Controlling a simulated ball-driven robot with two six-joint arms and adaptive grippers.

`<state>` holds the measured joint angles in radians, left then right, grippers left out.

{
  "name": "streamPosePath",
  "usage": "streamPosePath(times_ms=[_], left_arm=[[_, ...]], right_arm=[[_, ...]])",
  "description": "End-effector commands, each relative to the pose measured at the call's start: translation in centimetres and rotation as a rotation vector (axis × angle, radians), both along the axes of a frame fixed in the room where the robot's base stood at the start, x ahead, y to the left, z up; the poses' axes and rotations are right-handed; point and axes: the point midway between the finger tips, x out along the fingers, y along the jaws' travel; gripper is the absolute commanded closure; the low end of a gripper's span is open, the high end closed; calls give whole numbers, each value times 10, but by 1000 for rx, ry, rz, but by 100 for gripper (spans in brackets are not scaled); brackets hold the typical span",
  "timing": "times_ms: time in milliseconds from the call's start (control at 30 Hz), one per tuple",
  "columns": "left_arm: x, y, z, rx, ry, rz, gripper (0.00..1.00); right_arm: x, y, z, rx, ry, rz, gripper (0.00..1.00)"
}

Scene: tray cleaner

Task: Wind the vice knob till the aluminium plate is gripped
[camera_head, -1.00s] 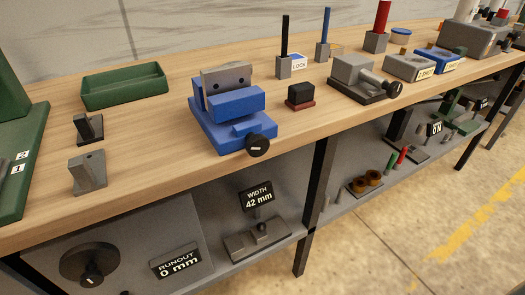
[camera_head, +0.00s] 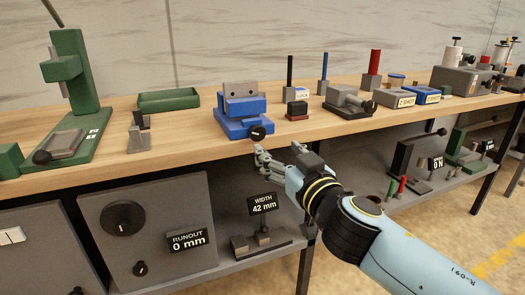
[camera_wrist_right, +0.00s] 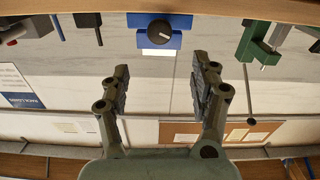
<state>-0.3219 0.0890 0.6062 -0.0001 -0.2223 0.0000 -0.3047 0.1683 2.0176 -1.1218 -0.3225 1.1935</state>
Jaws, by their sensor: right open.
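The blue vice (camera_head: 245,125) stands near the front edge of the wooden bench. Its black vice knob (camera_head: 257,133) with a white mark faces the front. A grey plate (camera_head: 241,89) with two dark holes stands upright behind the blue front jaw; I cannot tell whether there is a gap between them. My right gripper (camera_head: 280,154) is open and empty, below and just in front of the knob. In the right wrist view the picture is upside down; the knob (camera_wrist_right: 160,32) lies beyond the open fingers (camera_wrist_right: 160,82), between them and apart from them. My left gripper is out of view.
A small dark block on a red base (camera_head: 297,110) and a grey vice-like fixture (camera_head: 348,103) stand right of the vice. A green tray (camera_head: 168,100) lies behind left. Below the bench top, a shelf holds a "WIDTH 42 mm" sign (camera_head: 263,203) close to my right gripper.

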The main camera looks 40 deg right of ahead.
Motion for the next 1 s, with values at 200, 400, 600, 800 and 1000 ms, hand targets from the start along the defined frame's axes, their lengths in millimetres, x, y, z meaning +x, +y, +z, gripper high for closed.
streamPosePath(times_ms=[200,400,600,800,1000], left_arm=[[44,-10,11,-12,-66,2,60],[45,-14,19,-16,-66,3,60],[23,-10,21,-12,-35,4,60],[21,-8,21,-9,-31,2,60],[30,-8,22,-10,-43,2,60]], right_arm=[[29,-7,2,0,2,0,37],[68,-17,0,-1,4,0,37],[95,-23,-2,0,6,1,37],[104,-25,-3,1,7,1,37],[104,-25,-3,1,8,1,37]])
